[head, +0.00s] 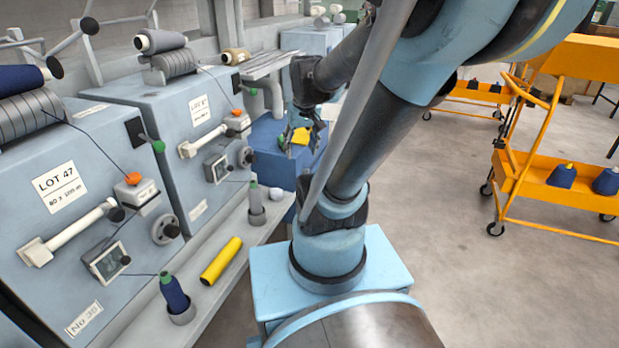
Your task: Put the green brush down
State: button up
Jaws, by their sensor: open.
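My gripper (303,132) points down in the upper middle of the head view, above a dark blue box-like unit (268,140) beyond the second machine. Its jaws are open. A small yellow thing (300,136) shows at the fingertips; I cannot tell whether it lies on the blue unit or touches the fingers. I cannot make out a green brush; it may be hidden or too small to tell.
Grey-blue spinning machines (90,190) line the left. Their front ledge (235,225) holds a yellow tube (221,261), a blue bobbin (174,292) and a grey bobbin (255,197). An orange cart (540,180) with dark cones stands right. The floor between is clear.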

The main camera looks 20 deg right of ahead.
jog(key=s+f, duration=0.4)
jog(key=s, duration=0.7)
jog(key=shift+f+m+g, duration=0.3)
jog(key=shift+w+d, duration=0.1)
jog(key=shift+w+f, duration=0.2)
jog(key=shift+w, duration=0.25)
